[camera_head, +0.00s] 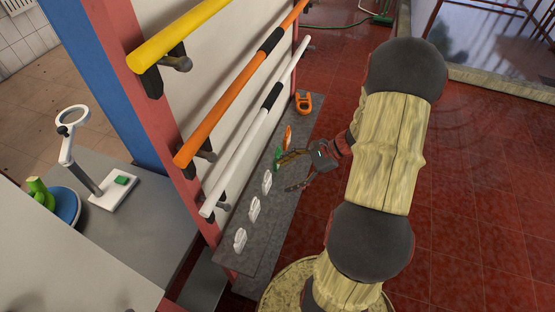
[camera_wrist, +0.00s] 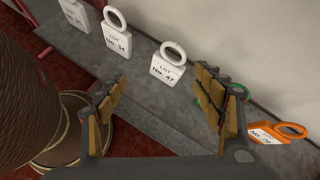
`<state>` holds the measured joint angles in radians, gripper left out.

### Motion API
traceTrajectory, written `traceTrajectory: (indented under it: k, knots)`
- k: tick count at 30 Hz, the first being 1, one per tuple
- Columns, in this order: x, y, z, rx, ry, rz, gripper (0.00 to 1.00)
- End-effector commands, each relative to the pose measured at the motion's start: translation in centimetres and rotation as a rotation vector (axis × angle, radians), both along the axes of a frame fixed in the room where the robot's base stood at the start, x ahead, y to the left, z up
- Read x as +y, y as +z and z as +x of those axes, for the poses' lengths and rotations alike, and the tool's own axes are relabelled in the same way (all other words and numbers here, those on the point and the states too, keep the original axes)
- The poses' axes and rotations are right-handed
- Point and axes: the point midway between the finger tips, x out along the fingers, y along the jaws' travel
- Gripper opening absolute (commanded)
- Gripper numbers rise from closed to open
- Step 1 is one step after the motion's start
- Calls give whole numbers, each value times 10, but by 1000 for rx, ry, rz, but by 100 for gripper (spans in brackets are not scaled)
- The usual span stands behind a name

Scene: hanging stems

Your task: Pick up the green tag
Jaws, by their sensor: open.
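The green tag (camera_head: 277,159) lies on the grey shelf in the head view, beside one finger of my gripper (camera_head: 287,173).
White lot tags (camera_wrist: 167,68) line the grey shelf (camera_head: 262,225). An orange tag (camera_wrist: 277,132) is close beside the right finger. An orange ringed object (camera_head: 304,103) stands farther back. White, orange and yellow rails (camera_head: 232,95) run above the shelf.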

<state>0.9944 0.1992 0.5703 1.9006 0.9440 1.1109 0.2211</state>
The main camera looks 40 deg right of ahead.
Motion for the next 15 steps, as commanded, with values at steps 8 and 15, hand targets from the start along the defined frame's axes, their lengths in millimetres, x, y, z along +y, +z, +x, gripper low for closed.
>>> traceTrajectory:
  k: [8,15]
  knots:
    - [-75,-26,41,-39,-449,311,68]
    - [-90,-25,59,-61,-537,379,68]
